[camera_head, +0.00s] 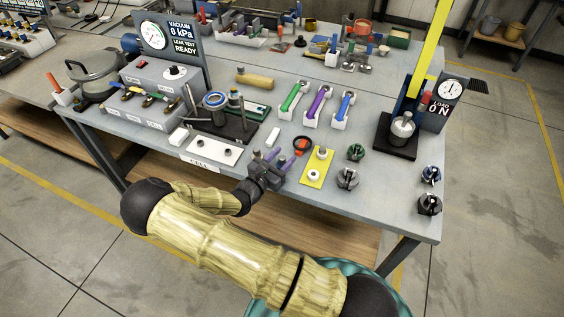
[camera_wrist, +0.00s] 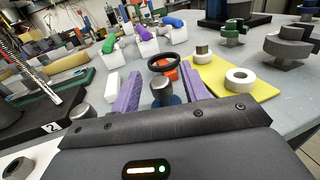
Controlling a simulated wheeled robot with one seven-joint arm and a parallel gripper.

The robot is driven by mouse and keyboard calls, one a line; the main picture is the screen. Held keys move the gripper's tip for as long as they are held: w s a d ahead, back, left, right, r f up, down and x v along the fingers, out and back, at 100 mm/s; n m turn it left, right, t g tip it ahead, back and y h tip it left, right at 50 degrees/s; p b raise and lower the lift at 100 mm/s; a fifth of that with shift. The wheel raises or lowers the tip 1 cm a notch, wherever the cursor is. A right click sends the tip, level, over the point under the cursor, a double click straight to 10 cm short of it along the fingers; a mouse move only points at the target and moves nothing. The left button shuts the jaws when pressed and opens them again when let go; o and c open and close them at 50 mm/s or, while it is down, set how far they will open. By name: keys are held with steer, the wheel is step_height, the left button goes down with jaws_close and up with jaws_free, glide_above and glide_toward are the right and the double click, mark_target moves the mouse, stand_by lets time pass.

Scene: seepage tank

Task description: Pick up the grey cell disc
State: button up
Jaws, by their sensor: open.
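I cannot tell for sure which piece is the grey cell disc. My gripper (camera_head: 288,164) is low over the front of the bench, left of the yellow plate. In the wrist view its purple fingers (camera_wrist: 163,84) are open. A grey rounded piece with a blue base shows between them; I cannot tell whether they touch it. The white CELL plate (camera_head: 215,153) lies left of my gripper.
A black ring with orange (camera_head: 302,143) lies just beyond the fingers. White holders with coloured handles (camera_head: 314,108) stand behind. Dark clamp-like pieces (camera_head: 347,178) sit right of the yellow plate. A load stand (camera_head: 397,140) stands at the right.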

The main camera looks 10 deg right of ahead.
mark_target(282, 157)
jaws_close()
steer(key=shift+r, duration=0.15)
step_height(282, 157, up, 10)
steer(key=shift+f+b, duration=0.1)
steer(key=shift+b, duration=0.3)
stand_by(0.6)
steer(key=shift+f, duration=0.1)
